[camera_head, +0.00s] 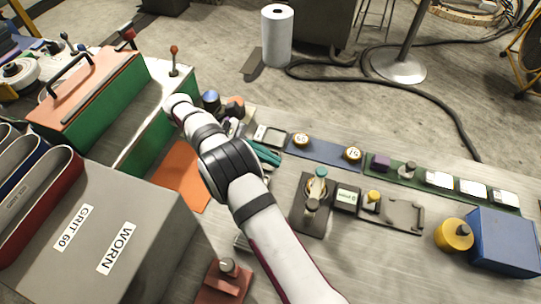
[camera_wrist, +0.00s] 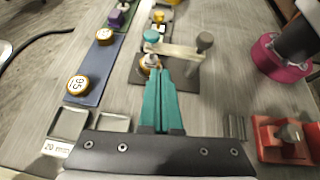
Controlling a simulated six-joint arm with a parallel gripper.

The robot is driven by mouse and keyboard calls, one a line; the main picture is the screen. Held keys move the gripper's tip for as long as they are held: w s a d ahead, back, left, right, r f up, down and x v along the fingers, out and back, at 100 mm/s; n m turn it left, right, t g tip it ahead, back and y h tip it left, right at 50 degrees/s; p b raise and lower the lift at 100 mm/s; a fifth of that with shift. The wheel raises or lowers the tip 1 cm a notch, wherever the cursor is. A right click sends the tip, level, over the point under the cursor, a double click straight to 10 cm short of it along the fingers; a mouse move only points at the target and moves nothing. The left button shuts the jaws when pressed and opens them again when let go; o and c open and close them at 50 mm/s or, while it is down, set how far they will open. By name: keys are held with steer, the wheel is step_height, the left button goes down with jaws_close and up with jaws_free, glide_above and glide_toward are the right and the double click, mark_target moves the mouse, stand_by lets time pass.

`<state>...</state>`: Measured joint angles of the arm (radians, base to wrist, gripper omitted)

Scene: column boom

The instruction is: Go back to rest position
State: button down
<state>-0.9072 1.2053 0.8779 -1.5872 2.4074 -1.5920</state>
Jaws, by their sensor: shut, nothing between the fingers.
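My gripper (camera_wrist: 159,75) is shut, its two teal fingers pressed together with nothing between them. In the head view my gripper (camera_head: 277,160) shows only partly, behind my white and black arm, above the left part of the workbench (camera_head: 270,285). In the wrist view the fingertips point toward a dark fixture plate (camera_wrist: 137,73) with a teal-topped piece (camera_wrist: 151,36) and a light bar across it. I cannot tell the exact gap between the fingertips and that fixture. The same teal-topped piece (camera_head: 317,184) shows right of my arm in the head view.
A blue strip (camera_head: 325,151) carries round yellow-rimmed pieces. A red clamp-like block (camera_wrist: 283,139) stands right of my gripper. A grey box (camera_head: 60,240) marked WORN and a green machine (camera_head: 130,125) stand left. A blue box (camera_head: 503,243) and yellow cylinder (camera_head: 453,235) stand right.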

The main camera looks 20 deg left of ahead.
steer(key=s+d+r+m+g+y, duration=0.2)
steer(key=d+r+m+y, duration=0.1)
steer(key=d+r+m, duration=0.4)
steer(key=s+d+r+m+g+y, duration=0.2)
steer(key=d+r, duration=0.3)
steer(key=d, duration=0.4)
steer(key=s+d+f+m+t+y, duration=0.1)
steer(key=s+d+m+y, duration=0.1)
steer(key=s+m+y, duration=0.2)
steer(key=s+d+m+t+y, duration=0.1)
steer(key=s+m+y, duration=0.3)
steer(key=s+m, duration=0.7)
steer(key=s+d, duration=0.1)
steer(key=s, duration=0.2)
steer(key=shift+s+d+f+m+t+y, duration=0.2)
steer(key=shift+s+f+m+t+y, duration=0.1)
steer(key=shift+s+f+t+y, duration=0.1)
